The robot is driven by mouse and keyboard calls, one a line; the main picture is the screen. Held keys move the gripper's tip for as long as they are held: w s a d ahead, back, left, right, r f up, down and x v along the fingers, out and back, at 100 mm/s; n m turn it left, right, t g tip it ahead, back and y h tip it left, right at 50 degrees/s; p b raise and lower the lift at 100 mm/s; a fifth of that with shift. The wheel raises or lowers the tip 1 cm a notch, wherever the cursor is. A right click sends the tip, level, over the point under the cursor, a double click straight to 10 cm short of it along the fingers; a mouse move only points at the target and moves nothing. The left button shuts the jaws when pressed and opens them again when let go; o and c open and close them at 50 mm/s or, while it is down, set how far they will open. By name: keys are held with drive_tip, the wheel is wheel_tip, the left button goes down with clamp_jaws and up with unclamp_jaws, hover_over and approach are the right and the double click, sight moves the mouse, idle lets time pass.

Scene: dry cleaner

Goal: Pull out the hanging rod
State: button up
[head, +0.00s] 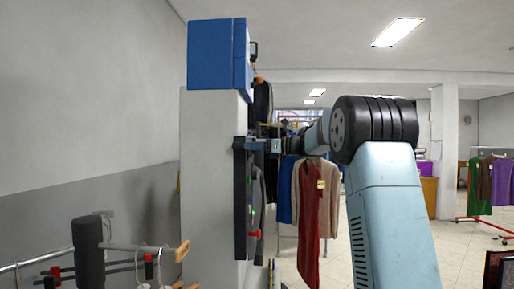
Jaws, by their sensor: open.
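My light blue arm rises at the right, and its wrist reaches away to the left. My gripper (275,138) is small and dark at the end of the wrist, open, close to the side of a tall grey machine (213,170). A short dark and blue bar (255,145) sticks out from the machine's side at the gripper's height; it may be the hanging rod, but I cannot tell for sure. The gripper overlaps the bar's far end in the picture; I cannot tell whether they touch.
A blue box (217,54) tops the machine. A red dress (309,220) and a tan sweater (328,195) hang behind the wrist. At the lower left stands a dark padded form (88,255) with metal rods. A garment rack (490,180) stands far right. Tiled floor shows beyond my arm.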

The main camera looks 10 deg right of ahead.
clamp_jaws()
idle(0.4)
